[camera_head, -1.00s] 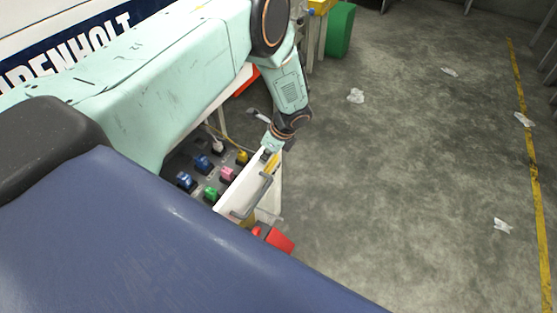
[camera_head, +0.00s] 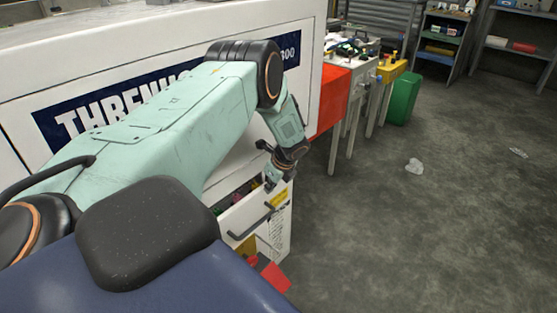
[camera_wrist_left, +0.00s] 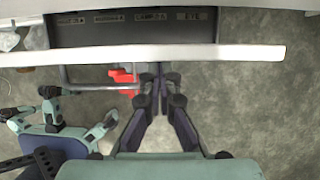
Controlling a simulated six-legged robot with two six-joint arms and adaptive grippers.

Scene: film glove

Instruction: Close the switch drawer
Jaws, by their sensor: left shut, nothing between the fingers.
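The switch drawer (camera_head: 262,207) has a white front with a grey bar handle (camera_head: 250,221) and a yellow label. It stands partly open from the white machine, with a strip of coloured switches (camera_head: 228,197) behind the front. In the left wrist view, the drawer front (camera_wrist_left: 200,55) crosses the top as a white bar, with a dark labelled interior (camera_wrist_left: 135,30) beyond it. My left gripper (camera_wrist_left: 160,72) is shut and empty at the outer side of the front, right of the handle. Whether it touches is unclear. In the head view the left gripper (camera_head: 271,184) is at the drawer's upper edge. My right gripper is not in view.
A red object (camera_head: 270,275) is low below the drawer. A red panel (camera_head: 332,97), tables and a green bin (camera_head: 403,98) stand farther back. The grey concrete floor right of the drawer is open, with crumpled litter (camera_head: 414,166).

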